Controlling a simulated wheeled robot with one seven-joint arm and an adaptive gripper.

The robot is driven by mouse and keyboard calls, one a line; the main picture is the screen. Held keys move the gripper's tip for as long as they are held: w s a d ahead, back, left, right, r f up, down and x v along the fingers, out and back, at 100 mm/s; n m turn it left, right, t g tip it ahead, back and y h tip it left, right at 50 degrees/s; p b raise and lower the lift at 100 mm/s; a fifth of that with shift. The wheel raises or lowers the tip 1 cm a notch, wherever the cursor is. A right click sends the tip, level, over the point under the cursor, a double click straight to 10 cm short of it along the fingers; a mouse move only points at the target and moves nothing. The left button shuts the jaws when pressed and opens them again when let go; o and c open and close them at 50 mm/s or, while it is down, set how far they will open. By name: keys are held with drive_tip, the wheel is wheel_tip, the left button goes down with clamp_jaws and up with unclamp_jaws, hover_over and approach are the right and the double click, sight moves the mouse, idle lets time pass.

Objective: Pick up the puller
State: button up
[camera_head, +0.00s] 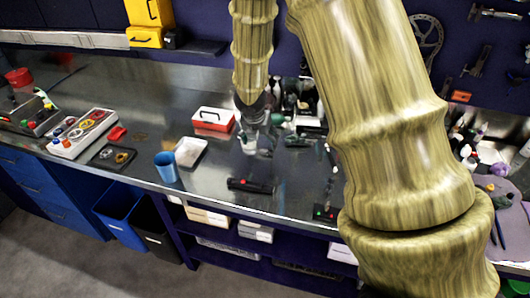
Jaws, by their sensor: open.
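My gripper (257,128) hangs from my wood-patterned arm over the middle of the metal bench (215,172). It is open and small in the view, and its fingers are hard to separate from the clutter behind. A dark tool (250,185) with a small red spot lies below it, near the bench's front edge. Another dark item (325,212) with red and green spots lies farther right at the same edge. I cannot tell which thing is the puller; my arm hides part of the bench on the right.
A white cup (249,145) stands close to my gripper. A red and white box (213,121), a white tray (190,152) and a blue cup (166,167) stand to the left. Several bottles stand behind. Bins (122,213) stand below the bench.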

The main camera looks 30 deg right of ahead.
sight(264, 150)
drive_tip(key=shift+x, duration=1.15)
drive_tip(key=shift+w+d+f, duration=0.1)
drive_tip(key=shift+d+f, duration=0.05)
drive_tip(key=shift+f, duration=0.15)
drive_tip(key=shift+d+p+x, duration=0.25)
drive_tip(key=shift+p+x, duration=0.15)
drive_tip(key=shift+x, duration=2.15)
drive_tip(key=shift+c, duration=0.2)
drive_tip(key=c, duration=1.2)
drive_tip(key=shift+r, duration=0.15)
